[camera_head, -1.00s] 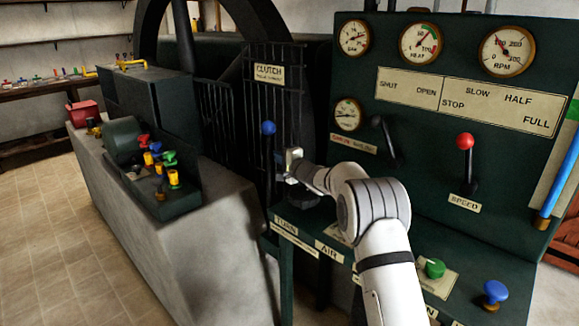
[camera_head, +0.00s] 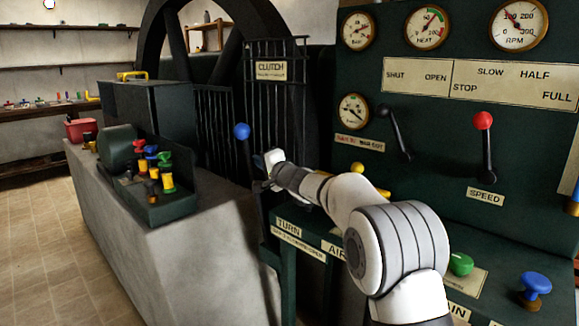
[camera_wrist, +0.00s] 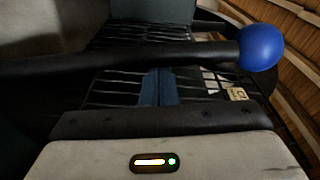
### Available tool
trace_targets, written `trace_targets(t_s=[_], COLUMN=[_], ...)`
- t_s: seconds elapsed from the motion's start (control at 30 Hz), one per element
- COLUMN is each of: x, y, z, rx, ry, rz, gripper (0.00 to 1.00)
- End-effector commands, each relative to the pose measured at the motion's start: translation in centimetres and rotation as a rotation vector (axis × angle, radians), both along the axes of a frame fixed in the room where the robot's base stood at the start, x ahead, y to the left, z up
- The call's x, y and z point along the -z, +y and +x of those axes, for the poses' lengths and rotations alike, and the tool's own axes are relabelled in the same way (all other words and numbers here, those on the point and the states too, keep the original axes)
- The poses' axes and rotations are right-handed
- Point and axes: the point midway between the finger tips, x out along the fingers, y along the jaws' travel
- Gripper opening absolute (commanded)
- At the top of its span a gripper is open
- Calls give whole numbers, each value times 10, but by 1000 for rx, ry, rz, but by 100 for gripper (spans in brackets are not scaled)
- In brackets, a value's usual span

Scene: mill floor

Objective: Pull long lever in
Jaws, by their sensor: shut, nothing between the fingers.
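The long lever is a dark rod with a blue ball knob (camera_head: 242,131), standing in front of the barred cage under the CLUTCH sign (camera_head: 271,70). It leans slightly left at its top in the head view. In the wrist view the rod (camera_wrist: 150,56) runs across the upper part, ending in the blue knob (camera_wrist: 261,47) at right. My gripper (camera_head: 266,168) is right beside the rod, below the knob, on its right side. In the wrist view its fingers (camera_wrist: 159,88) are shut together, just below the rod. I cannot tell whether they touch it.
A green control panel holds a red-knobbed SPEED lever (camera_head: 484,150) and a short black lever (camera_head: 396,134). Green (camera_head: 460,264) and blue (camera_head: 535,286) knobs sit on its ledge. A concrete plinth (camera_head: 190,230) with several coloured valves stands left; open tiled floor lies beyond.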

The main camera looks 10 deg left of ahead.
Motion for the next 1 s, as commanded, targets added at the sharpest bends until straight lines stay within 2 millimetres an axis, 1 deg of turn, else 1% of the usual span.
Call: trace_targets(t_s=[0.03,0.3,0.5,0.8,1.0], x=[8,12,11,11,14], y=[3,16,23,29,28], z=[-4,-24,-33,-38,-39], rx=[-1,-3,-6,-17,-19], ry=[-11,-63,-86,-88,-88], rz=[-6,-39,-57,-61,-63], gripper=[0,0,0,0,0])
